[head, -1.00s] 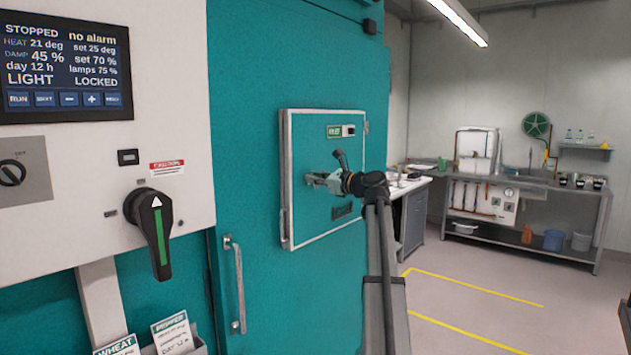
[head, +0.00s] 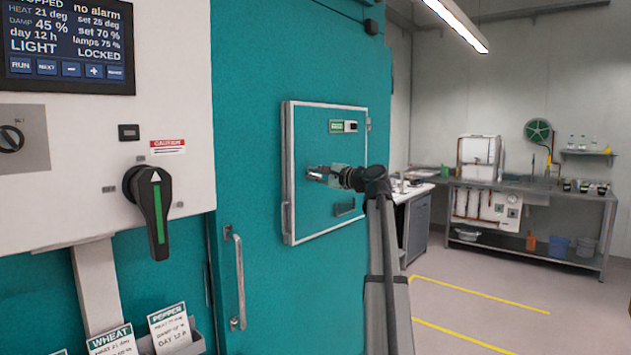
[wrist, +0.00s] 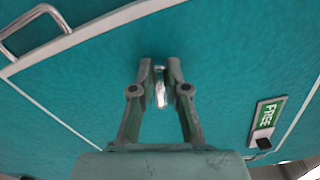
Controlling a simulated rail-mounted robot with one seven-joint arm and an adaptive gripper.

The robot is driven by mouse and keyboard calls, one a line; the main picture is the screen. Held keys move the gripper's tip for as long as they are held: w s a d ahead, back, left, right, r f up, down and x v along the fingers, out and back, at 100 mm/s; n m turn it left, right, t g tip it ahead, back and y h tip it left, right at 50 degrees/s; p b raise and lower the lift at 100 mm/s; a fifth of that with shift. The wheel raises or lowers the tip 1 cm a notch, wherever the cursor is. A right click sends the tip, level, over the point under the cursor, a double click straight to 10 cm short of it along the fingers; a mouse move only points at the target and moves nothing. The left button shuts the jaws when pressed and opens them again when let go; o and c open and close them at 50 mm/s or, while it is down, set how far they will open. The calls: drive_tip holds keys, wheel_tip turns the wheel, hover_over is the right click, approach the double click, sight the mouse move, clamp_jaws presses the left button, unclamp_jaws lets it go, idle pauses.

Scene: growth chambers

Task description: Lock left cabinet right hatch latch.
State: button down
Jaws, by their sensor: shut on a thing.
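The square hatch (head: 305,215) with a pale frame is set in the teal cabinet (head: 258,70) and looks closed. The fingers hide part of the latch. A green indicator (head: 336,126) on the hatch reads FREE in the wrist view (wrist: 268,117).
A vertical door handle (head: 238,280) stands left of the hatch. A control panel (head: 70,45) and a black lever with a green stripe (head: 157,210) are further left. A side bench (head: 418,193) stands to the right. The floor (head: 470,295) there is clear.

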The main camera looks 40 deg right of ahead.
drive_tip(key=shift+f+n+b, duration=0.25)
drive_tip(key=shift+n+b, duration=0.75)
drive_tip(key=shift+n, duration=0.6)
drive_tip(key=c, duration=1.2)
unclamp_jaws()
drive_tip(key=shift+o, duration=0.2)
drive_tip(key=shift+s, duration=0.15)
drive_tip(key=v, duration=1.1)
drive_tip(key=shift+s, duration=0.35)
drive_tip(key=shift+n, duration=0.3)
